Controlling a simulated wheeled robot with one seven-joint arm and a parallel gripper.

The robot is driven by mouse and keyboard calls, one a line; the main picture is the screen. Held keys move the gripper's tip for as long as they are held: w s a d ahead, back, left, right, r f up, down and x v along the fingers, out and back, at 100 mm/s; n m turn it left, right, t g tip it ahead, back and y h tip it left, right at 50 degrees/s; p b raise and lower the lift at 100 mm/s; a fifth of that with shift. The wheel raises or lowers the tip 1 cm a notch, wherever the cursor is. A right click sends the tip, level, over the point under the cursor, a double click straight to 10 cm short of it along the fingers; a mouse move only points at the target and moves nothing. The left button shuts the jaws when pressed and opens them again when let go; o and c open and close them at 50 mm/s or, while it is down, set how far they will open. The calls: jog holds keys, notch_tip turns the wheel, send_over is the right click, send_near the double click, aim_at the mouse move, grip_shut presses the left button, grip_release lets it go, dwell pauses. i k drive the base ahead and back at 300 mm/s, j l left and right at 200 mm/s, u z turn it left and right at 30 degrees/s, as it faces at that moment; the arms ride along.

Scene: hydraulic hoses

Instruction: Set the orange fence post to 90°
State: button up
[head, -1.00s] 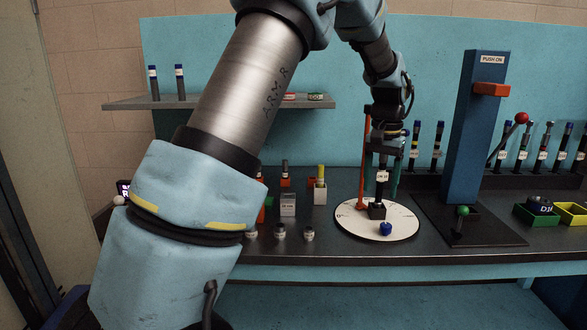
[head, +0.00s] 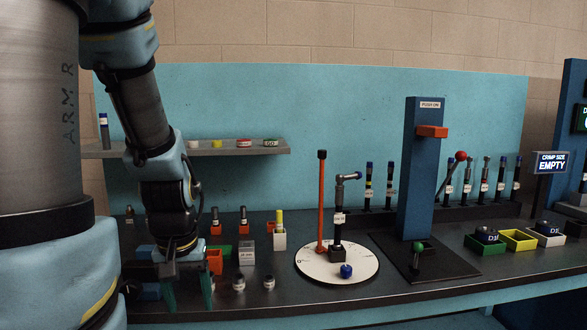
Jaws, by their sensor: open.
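The orange fence post (head: 321,205) stands upright with a black cap on a round white dial plate (head: 312,268), at its back left part. A "0" mark shows at the plate's left edge; other marks are too small to read. A black hose (head: 338,215) with a grey elbow fitting and blue end pointing right stands in a dark block on the plate. A blue knob (head: 346,270) sits at the plate's front. My gripper (head: 187,290) is at the lower left, well left of the dial, with its green fingers apart and nothing visible between them.
A blue press column (head: 420,170) stands right of the dial, with a green-knobbed lever (head: 418,250) in front. Small fittings and blocks (head: 246,252) lie between my gripper and the dial. Hoses stand in a rear rack (head: 484,185). A shelf (head: 200,150) hangs behind.

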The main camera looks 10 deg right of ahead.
aim_at(322, 153)
jog(key=l, duration=0.7)
jog(key=l+u, duration=0.4)
jog(key=l, duration=0.35)
jog(key=k+l+u, duration=0.1)
jog(key=l+u, duration=0.3)
jog(key=l, duration=0.3)
jog(key=u, duration=0.4)
